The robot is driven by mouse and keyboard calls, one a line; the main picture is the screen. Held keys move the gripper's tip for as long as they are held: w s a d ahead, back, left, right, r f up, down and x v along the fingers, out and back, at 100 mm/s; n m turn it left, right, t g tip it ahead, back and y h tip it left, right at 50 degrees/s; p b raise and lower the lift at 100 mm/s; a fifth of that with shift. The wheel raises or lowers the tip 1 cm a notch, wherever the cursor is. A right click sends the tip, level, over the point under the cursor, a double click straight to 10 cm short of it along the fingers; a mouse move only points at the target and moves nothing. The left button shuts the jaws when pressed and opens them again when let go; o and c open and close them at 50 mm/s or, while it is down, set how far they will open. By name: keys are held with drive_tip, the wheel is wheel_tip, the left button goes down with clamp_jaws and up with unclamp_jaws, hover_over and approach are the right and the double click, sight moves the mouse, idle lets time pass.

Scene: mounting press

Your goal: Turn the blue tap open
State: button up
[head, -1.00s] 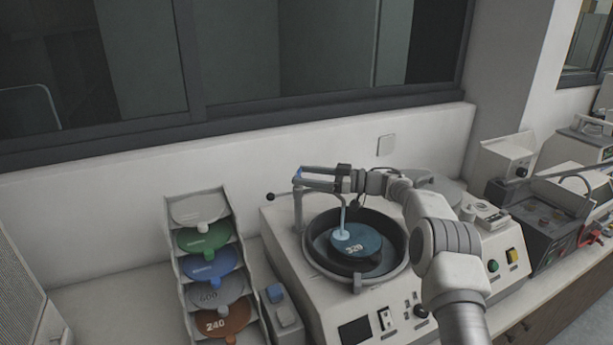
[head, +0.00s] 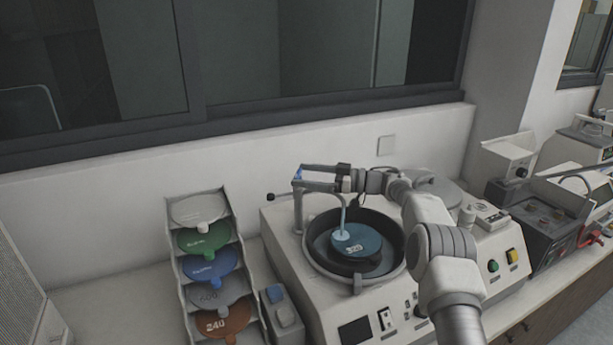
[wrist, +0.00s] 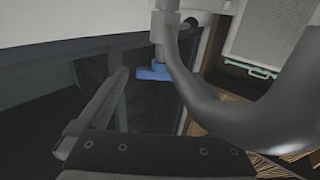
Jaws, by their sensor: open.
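The blue tap (head: 298,175) is a small blue lever at the top of the grey upright pipe, left of the round bowl. In the wrist view the blue lever (wrist: 153,73) sticks out to the left from the grey pipe (wrist: 200,100). My gripper (head: 306,178) is open at the tap. One finger (wrist: 95,112) shows left of the lever, apart from it in the picture. The other finger cannot be made out behind the pipe. A pale blue stream or rod (head: 342,216) reaches down to the disc marked 320 (head: 358,243); I cannot tell which.
The bowl (head: 312,262) sits in a white machine (head: 290,255) with buttons in front. A rack of coloured discs (head: 180,290) stands to the left. Behind are a wall and a dark window. A black-knobbed rod (head: 271,197) sticks out near the upright pipe. More machines stand at right.

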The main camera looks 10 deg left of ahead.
drive_tip(key=d+b, duration=0.3)
drive_tip(key=d, duration=1.4)
drive_tip(key=shift+d, duration=0.2)
